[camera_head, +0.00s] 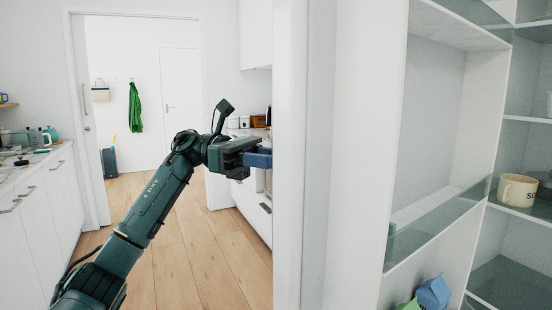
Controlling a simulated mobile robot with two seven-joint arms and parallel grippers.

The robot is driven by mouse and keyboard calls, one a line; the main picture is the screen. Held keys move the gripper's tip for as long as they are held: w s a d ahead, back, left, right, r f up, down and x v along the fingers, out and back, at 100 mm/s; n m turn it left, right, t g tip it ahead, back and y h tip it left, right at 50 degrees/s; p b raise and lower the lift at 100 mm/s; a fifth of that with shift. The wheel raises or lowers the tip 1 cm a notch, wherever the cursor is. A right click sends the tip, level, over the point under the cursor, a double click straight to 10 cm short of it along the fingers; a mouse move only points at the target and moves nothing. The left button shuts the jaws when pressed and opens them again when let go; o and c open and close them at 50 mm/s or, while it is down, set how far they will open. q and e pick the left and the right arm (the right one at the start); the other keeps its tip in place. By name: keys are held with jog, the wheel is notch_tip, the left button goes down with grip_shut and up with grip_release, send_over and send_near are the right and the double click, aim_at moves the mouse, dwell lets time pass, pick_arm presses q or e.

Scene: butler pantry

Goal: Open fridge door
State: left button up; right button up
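A tall white panel (345,150), which looks like the fridge door, stands open and close to me. Its inner side with clear-fronted bins (435,225) faces right. Beyond it at the right are the fridge's glass shelves (515,285). My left gripper (262,158) reaches in from the left, at the left edge of the panel. Its fingertips are partly hidden behind that edge, so I cannot tell whether they touch the door or how far apart they are. No handle shows. My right gripper is not in view.
White counters (40,200) line the left. The wooden floor (175,250) is clear towards the doorway, where a green garment (135,108) hangs beyond.

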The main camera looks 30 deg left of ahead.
pick_arm(q)
jog(key=s+a, duration=0.1)
jog(key=a, duration=1.2)
jog(key=shift+s, duration=0.1)
